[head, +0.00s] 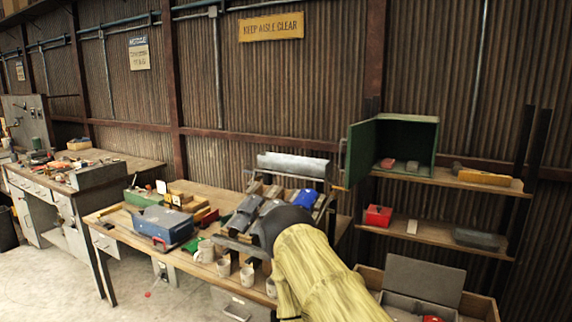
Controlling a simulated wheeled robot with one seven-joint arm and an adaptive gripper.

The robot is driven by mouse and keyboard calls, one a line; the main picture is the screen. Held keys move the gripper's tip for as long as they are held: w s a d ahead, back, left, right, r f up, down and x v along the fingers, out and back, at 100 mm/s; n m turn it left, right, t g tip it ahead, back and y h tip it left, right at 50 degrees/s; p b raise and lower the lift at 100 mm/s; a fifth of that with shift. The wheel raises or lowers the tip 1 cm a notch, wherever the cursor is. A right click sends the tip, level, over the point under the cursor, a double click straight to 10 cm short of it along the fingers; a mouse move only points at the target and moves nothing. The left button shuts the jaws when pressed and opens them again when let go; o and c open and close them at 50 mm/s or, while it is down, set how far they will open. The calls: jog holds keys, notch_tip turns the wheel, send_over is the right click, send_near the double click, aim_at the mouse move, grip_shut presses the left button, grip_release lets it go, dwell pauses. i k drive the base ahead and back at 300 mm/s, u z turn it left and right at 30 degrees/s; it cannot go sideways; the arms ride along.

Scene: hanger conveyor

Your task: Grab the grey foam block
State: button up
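My arm, in a yellow sleeve, reaches in from the bottom of the head view. Its dark end, at my gripper (286,222), is over the rack on the workbench. No thing is clearly the grey foam block. A small light grey block (412,226) stands on the lower wall shelf, right of a red box. A small grey piece (412,165) lies in the green open cabinet. My gripper is well left of both. Part of the rack is covered by my arm.
The slanted rack (245,241) holds several blue, grey and brown items. A blue toolbox (163,227) and several mugs (205,251) crowd the workbench left of my arm. An open grey case (424,281) sits in a wooden crate at lower right. The green cabinet door (361,153) sticks out.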

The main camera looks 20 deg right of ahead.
aim_at(412, 166)
jog(key=u, duration=0.6)
jog(key=i, duration=2.1)
jog(key=z, duration=2)
jog(key=k, duration=0.7)
jog(key=z, duration=0.45)
